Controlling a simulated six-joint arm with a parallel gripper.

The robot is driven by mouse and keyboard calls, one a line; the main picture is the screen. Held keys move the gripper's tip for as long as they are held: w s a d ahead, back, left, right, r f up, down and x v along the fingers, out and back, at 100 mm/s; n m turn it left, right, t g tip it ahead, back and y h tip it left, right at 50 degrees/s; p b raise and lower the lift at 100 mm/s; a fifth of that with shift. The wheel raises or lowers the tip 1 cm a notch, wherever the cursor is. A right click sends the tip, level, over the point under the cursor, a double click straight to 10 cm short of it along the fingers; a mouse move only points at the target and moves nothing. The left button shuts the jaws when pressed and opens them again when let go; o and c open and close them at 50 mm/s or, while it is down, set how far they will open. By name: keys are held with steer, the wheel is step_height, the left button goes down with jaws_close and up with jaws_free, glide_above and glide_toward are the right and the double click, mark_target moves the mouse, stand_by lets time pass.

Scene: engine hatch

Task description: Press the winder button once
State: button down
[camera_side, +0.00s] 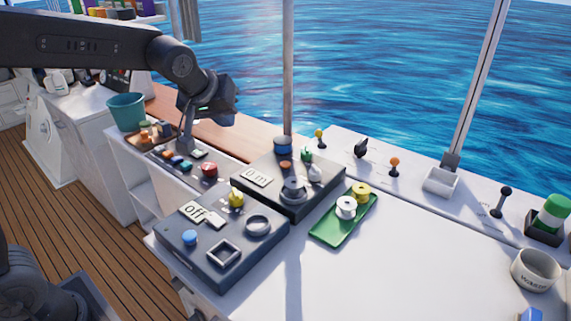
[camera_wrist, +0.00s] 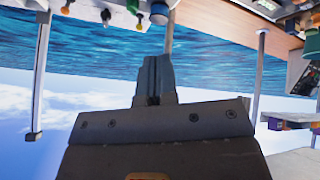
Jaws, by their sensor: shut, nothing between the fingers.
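A dark box (camera_side: 262,204) with a "0 m" display (camera_side: 257,177) stands right of the gripper. No readable label marks the winder button.
A lower dark box (camera_side: 193,262) with an "off" display (camera_side: 194,211) stands in front. A green tray (camera_side: 341,232) holds two spools. A teal bucket (camera_side: 126,112) stands left. The white counter at front right is mostly clear.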

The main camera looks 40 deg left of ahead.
steer(key=w+f+n, duration=0.2)
steer(key=w+f, duration=0.1)
steer(key=w, duration=0.7)
steer(key=n+t, duration=0.2)
steer(key=n, duration=0.1)
glide_above(283, 163)
step_height(283, 163, down, 6)
steer(key=shift+d+r, duration=0.1)
steer(key=shift+r, duration=0.05)
steer(key=shift+y, duration=0.3)
steer(key=shift+s+f, duration=0.1)
steer(key=shift+f, duration=4.3)
steer(key=shift+f, duration=0.15)
steer(key=shift+f, duration=0.25)
